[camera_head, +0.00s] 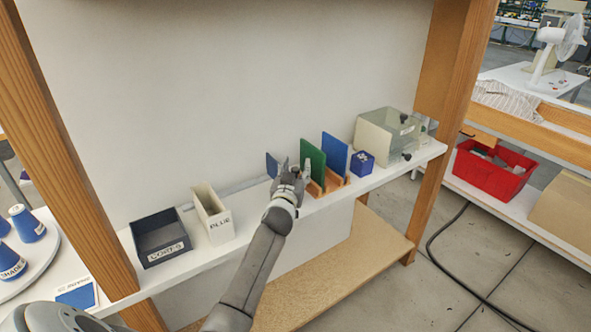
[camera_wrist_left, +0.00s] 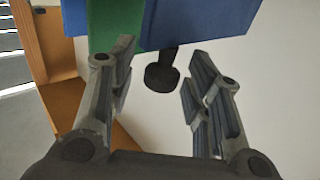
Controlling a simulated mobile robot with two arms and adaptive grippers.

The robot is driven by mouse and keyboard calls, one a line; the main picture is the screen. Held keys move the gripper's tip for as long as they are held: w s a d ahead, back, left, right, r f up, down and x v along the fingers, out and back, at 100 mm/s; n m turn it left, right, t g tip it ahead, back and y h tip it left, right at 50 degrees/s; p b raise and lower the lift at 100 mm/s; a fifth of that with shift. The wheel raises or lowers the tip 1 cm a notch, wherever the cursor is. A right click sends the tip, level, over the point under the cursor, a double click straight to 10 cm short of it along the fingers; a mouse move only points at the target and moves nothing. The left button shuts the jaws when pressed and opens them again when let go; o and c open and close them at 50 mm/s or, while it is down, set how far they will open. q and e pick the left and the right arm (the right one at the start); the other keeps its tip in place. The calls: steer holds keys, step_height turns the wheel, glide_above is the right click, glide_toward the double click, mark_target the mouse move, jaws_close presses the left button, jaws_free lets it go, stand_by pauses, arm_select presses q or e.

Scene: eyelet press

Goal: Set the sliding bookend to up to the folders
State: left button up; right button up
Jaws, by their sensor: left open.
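The sliding bookend looks to be the blue upright panel (camera_head: 271,165) just left of my gripper in the head view. In the left wrist view, a blue panel (camera_wrist_left: 200,22) carries a dark round knob (camera_wrist_left: 162,76). The green folder (camera_head: 313,160) and blue folder (camera_head: 336,155) stand upright in an orange-brown wooden holder (camera_head: 334,186), to the right of the panel. My left gripper (camera_head: 295,173) is open in front of the panel. In the wrist view the knob shows between its fingertips (camera_wrist_left: 163,65), not gripped. Contact cannot be told. My right gripper is out of view.
On the shelf, a dark bin (camera_head: 160,238) and a cream bin labelled BLUE (camera_head: 212,216) stand left of a grey rail (camera_head: 243,184). A small blue box (camera_head: 362,163) and a clear-topped case (camera_head: 378,138) stand right of the folders. A wooden post (camera_head: 62,130) rises at left.

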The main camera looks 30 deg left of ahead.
arm_select(q)
steer(key=shift+c, duration=0.4)
jaws_close()
steer(key=shift+s, duration=0.1)
steer(key=shift+s+a+p, duration=0.15)
steer(key=shift+s+p, duration=0.1)
steer(key=shift+p, duration=0.1)
steer(key=s+a+p, duration=0.3)
steer(key=s+p, duration=0.1)
steer(key=s, duration=0.4)
steer(key=shift+s+a+f, duration=0.15)
steer(key=shift+s+a, duration=0.15)
steer(key=shift+s, duration=0.1)
